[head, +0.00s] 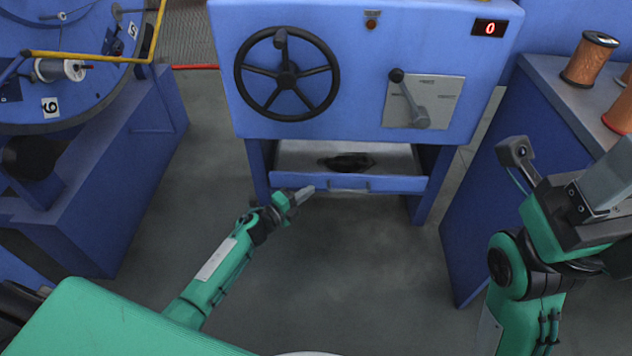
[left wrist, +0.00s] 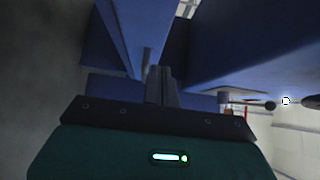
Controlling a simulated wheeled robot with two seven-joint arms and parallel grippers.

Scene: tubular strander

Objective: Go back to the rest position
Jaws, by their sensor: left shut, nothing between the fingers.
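My left gripper (head: 304,194) is low in front of the blue control cabinet (head: 350,120), just before the drawer (head: 400,184) under it. It is shut and empty. In the left wrist view its fingers (left wrist: 162,85) are together, with blue panels beyond them. My right gripper (head: 603,185) is raised at the right edge, above the side of the blue bench; its fingertips are not clear, so its opening cannot be told.
The cabinet carries a black handwheel (head: 287,75), a lever (head: 410,97) and a red display (head: 490,28) reading 0. A dark object (head: 347,161) lies in the drawer. Copper spools (head: 590,58) stand on the right bench (head: 548,68). The strander (head: 90,110) is at left. Grey floor between is clear.

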